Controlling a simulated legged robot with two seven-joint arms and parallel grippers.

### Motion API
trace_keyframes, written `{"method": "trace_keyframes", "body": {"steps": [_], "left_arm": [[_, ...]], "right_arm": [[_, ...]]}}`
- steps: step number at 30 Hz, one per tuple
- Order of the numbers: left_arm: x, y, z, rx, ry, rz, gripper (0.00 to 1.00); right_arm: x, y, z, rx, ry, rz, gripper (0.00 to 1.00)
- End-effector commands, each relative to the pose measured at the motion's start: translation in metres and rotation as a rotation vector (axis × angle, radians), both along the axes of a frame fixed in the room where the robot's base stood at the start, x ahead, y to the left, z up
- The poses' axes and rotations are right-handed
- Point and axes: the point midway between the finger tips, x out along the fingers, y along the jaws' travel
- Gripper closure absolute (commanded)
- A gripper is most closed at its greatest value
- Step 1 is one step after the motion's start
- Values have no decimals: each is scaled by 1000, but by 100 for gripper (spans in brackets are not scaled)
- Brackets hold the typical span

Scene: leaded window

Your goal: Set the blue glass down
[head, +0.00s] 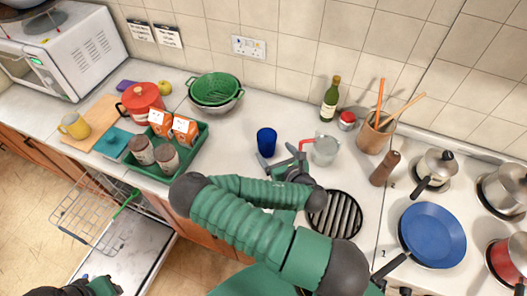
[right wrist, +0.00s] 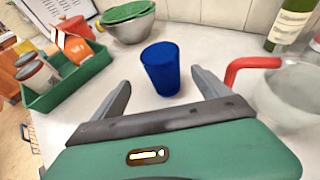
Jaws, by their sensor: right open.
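The blue glass (head: 266,142) stands upright on the white counter, just beyond my right gripper (head: 288,167). In the right wrist view the blue glass (right wrist: 161,68) shows between and beyond the two spread fingers of my right gripper (right wrist: 160,88). The fingers are open, with space visible between each of them and the glass. My left gripper (head: 88,287) is at the bottom left of the head view, far from the glass, dark and partly cut off.
A clear jug with a red handle (head: 325,150) stands close right of the glass. A green tray (head: 185,150) with jars and cartons is to the left. Green colander and bowl (head: 213,90) are behind left. A round black grille (head: 335,215) lies at front right.

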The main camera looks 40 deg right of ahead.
Motion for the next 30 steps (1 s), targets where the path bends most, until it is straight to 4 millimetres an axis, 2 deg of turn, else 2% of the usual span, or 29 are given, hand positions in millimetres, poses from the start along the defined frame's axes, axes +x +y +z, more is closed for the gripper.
{"method": "trace_keyframes", "body": {"steps": [1, 6, 7, 8, 14, 18, 21, 28, 30], "left_arm": [[0, 0, -24, 0, 0, 0, 68], [0, 0, -56, 0, 0, 1, 68], [-1, 0, -44, 0, 1, 1, 68], [0, 0, -41, 0, 0, 1, 68], [0, 0, -35, 0, -2, 0, 68], [0, 0, -26, 0, -1, 0, 68], [0, 0, -26, 0, -1, 0, 68], [0, 0, -27, 0, -1, 1, 68], [0, 0, -27, 0, -1, 1, 68]], "right_arm": [[6, -2, -14, -2, -5, 0, 13], [38, -15, -25, 2, -6, 0, 13], [43, -18, -19, 3, -2, 0, 13], [47, -19, -20, 4, -1, -1, 13], [68, -26, -26, 3, -1, -1, 13], [92, -34, -32, 3, -1, -1, 13], [103, -37, -40, 2, 1, -2, 13], [106, -38, -42, 1, 1, -3, 13], [106, -38, -42, 1, 1, -3, 21]]}}
